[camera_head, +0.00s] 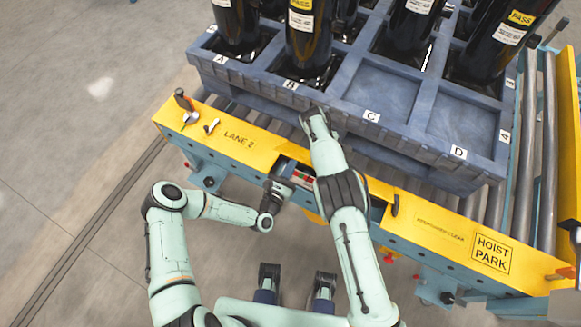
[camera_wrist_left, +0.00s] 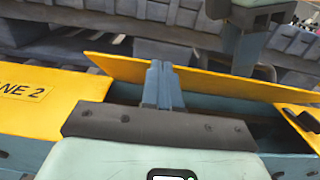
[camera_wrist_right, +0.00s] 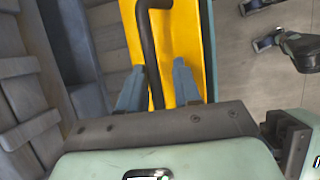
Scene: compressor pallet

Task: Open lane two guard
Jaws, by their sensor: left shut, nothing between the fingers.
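The yellow lane two guard (camera_wrist_left: 215,84) is a long panel in the left wrist view, tilted up above a blue-grey channel in the rail. A yellow LANE 2 cover (camera_head: 238,140) lies to its left. My left gripper (camera_head: 290,178) is at the rail opening. Its fingers (camera_wrist_left: 161,78) are shut and empty, overlapping the guard in view; contact cannot be told. My right gripper (camera_wrist_right: 158,88) is open, its fingers on either side of a black handle (camera_wrist_right: 148,50) over a yellow panel (camera_wrist_right: 190,40). In the head view my right arm hides this gripper and much of the guard.
A blue pallet (camera_head: 345,115) with black compressors (camera_head: 310,35) stands just behind the rail. A HOIST PARK plate (camera_head: 492,253) is at the right. Rollers (camera_head: 551,130) run beside the pallet. Small tools (camera_head: 188,108) lie on the rail's left end. Open floor (camera_head: 70,150) is at left.

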